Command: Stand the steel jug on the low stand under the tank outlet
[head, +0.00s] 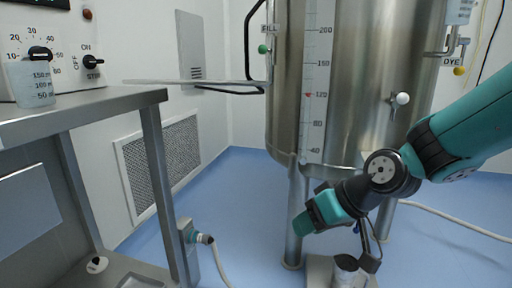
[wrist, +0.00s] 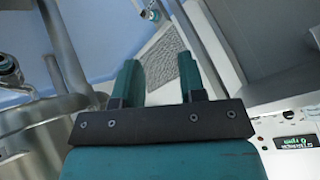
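A small cylindrical vessel with a dark top, which looks like the steel jug (head: 345,268), stands upright on the pale low stand (head: 318,268) at the bottom edge of the head view; its lower part is cut off. A thin pipe and dark fitting (head: 370,261), apparently the tank outlet, hang just right of it; I cannot tell whether the jug is directly underneath. My gripper (head: 303,222) is above and left of the jug, pointing left, apart from it. In the wrist view my gripper (wrist: 160,75) has its fingers spread with nothing between them.
The large steel tank (head: 350,90) stands on legs behind my arm. A steel bench (head: 85,105) at left holds a plastic measuring cup (head: 30,84). A hose (head: 218,265) lies on the floor. Blue floor (head: 245,190) is open between bench and tank.

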